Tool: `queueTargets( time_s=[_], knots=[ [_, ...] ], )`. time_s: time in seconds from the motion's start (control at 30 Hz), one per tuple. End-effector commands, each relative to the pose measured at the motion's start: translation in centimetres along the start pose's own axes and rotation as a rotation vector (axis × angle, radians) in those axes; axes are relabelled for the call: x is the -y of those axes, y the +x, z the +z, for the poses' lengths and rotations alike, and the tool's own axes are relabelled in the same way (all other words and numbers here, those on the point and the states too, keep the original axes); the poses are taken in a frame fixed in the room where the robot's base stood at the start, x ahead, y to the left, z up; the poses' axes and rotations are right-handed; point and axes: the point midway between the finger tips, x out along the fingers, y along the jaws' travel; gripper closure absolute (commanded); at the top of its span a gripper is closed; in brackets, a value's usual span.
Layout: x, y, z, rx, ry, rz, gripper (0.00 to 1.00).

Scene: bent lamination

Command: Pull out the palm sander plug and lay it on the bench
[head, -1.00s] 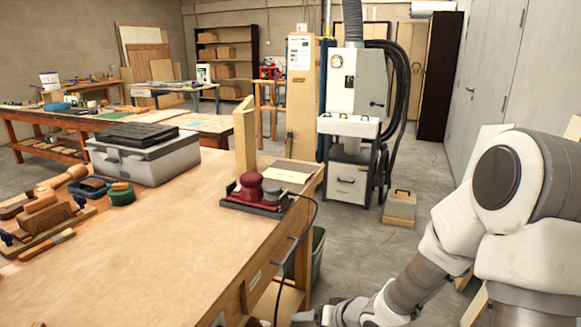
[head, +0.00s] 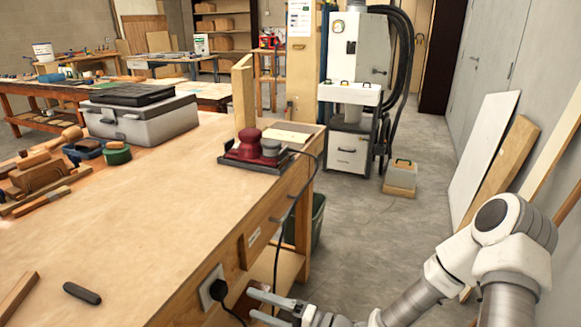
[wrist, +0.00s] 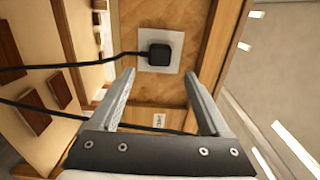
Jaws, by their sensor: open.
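The palm sander (head: 252,148) is dark red and sits on a dark tray at the far right corner of the bench (head: 150,210). A black cord runs from it down over the bench's side. The black plug (head: 218,290) is seated in a white outlet plate (head: 208,282) on the bench's side; the plug also shows in the wrist view (wrist: 158,52) with its cord leading left. My gripper (wrist: 160,90) is open and empty. Its fingers point toward the outlet, with the plug ahead of and between the fingertip directions, apart from them.
A dark-handled tool (head: 82,293) lies on the bench top near the outlet. A grey toolbox (head: 140,118) and wooden planes stand farther left. A green bin (head: 308,222) is beside the bench leg. Boards lean on the right wall. Much of the bench top is clear.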

Motion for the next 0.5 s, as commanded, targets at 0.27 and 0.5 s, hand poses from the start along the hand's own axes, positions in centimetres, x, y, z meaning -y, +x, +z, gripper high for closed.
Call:
queueTargets(
  time_s=[0.27, 0.5],
  knots=[
    [0.0, 0.1, 0.0, 0.0, -0.002, 0.002, 0.2],
    [-0.1, 1.8, 0.0, 0.002, -0.004, 0.002, 0.2]
  ],
)
